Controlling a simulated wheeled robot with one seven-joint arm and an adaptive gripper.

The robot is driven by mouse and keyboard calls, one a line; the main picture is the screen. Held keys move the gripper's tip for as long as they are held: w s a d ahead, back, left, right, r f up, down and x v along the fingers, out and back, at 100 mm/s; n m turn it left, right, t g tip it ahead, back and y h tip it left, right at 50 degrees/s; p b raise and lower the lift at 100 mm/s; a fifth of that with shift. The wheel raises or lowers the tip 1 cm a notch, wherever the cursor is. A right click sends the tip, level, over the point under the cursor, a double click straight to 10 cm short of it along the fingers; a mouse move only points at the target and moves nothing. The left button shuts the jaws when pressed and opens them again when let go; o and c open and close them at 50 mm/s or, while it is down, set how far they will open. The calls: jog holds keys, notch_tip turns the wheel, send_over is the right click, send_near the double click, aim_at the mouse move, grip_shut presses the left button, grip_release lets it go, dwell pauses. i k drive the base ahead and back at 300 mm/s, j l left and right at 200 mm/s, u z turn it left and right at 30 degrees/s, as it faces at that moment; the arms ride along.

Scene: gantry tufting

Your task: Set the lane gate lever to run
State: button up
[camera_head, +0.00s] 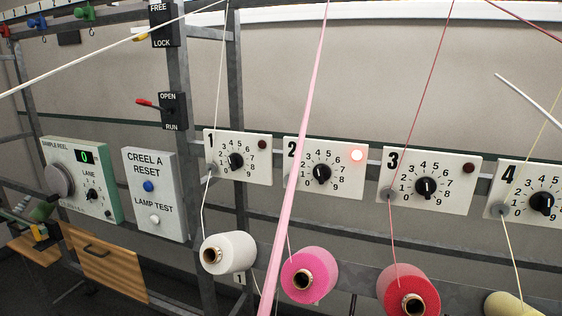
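A lever with a red handle (146,102) sticks out to the left from a small black plate (174,111) on the grey upright, left of centre. The plate reads OPEN at its top and RUN at its bottom. The handle points left and slightly up, its tip nearer the height of the OPEN label. Above it, a second black plate (164,26) reads FREE and LOCK, with a yellow-tipped lever (141,36). No plate in view carries the words lane gate. My gripper is not in the head view.
Yarn cones, such as a pink one (309,275), sit below. Yarns cross the view. A reset box (155,195) and green sample reel unit (82,180) stand lower left.

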aim_at(142, 102)
jog(key=u, duration=1.25)
